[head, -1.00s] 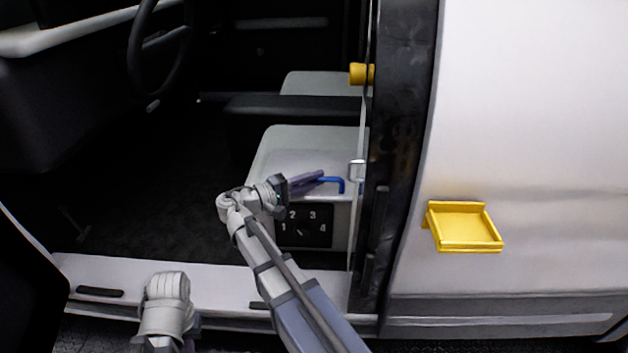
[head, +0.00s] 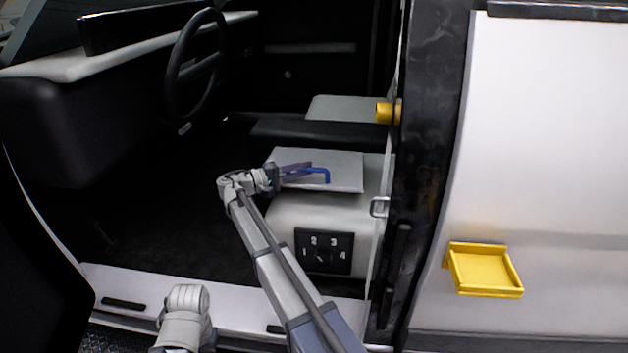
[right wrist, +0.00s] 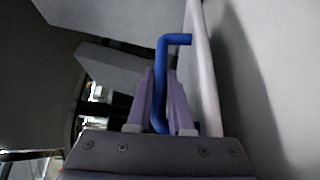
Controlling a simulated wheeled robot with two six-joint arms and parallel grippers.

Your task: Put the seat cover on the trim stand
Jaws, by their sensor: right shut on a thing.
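The seat cover (head: 345,178) is a flat, light grey panel with a blue bent handle (head: 327,176). My right gripper (head: 312,172) is shut on this handle, and its purple fingers (right wrist: 162,95) clasp it in the right wrist view. The cover is held just above the driver's seat (head: 300,212), and in the right wrist view it shows nearly edge-on as a pale strip (right wrist: 203,75) beside the seat surface. My left arm shows only in part at the bottom, its gripper out of view. I cannot make out a trim stand for certain.
A dial panel numbered 1 to 4 (head: 323,251) is on the seat's front. A yellow tray (head: 485,270) is fixed to the white body side at right. The dark floor (head: 170,220) is clear.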

